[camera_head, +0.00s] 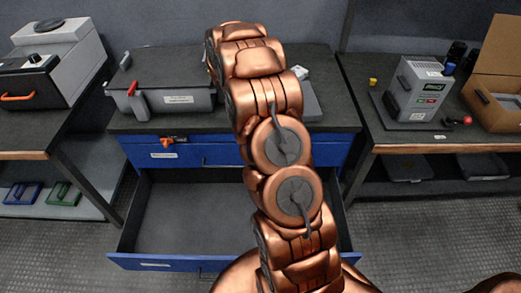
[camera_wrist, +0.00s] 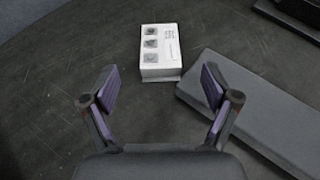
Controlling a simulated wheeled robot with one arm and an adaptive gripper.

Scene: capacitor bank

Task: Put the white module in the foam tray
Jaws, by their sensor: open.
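The white module (camera_wrist: 160,48) is a small box with dark square symbols and print on top. It lies on the dark worktop in the wrist view, ahead of my gripper (camera_wrist: 157,90). My gripper is open and empty, its two purple-padded fingers apart, with the module beyond the fingertips. In the head view the module (camera_head: 299,72) shows as a small white piece just right of my arm, which hides my gripper. I cannot clearly identify a foam tray.
A flat grey slab (camera_wrist: 250,105) lies right of the module, close to my right finger. Below the worktop, a blue drawer (camera_head: 185,263) stands open and looks empty where visible. A grey case (camera_head: 165,88) is left; a grey device (camera_head: 420,90) stands on the right bench.

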